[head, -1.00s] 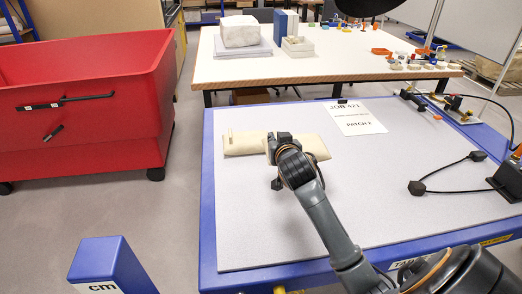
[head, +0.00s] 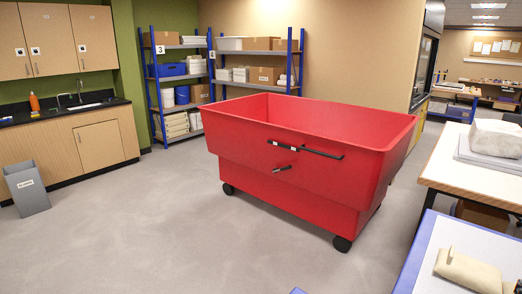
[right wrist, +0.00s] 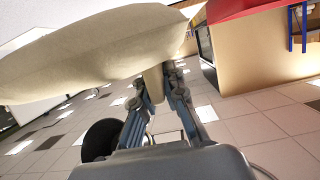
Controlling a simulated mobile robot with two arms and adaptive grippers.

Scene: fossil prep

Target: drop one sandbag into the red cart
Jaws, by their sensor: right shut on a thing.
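The red cart (head: 310,150) stands on black casters in the middle of the head view, its open top facing up. A beige sandbag (head: 466,271) with a small upright tab shows on the pale mat at the lower right. In the right wrist view my right gripper (right wrist: 155,86) is shut on the tab of a beige sandbag (right wrist: 100,45), which fills the upper left. I cannot tell whether both views show the same bag, or how high the held one is. My left gripper is not in view.
The blue-edged table (head: 424,248) holds the mat at the lower right. A white-topped table (head: 445,165) with a wrapped block (head: 497,138) stands behind it. Shelves (head: 180,95), a sink counter (head: 70,150) and a grey bin (head: 27,188) line the back and left. Floor before the cart is clear.

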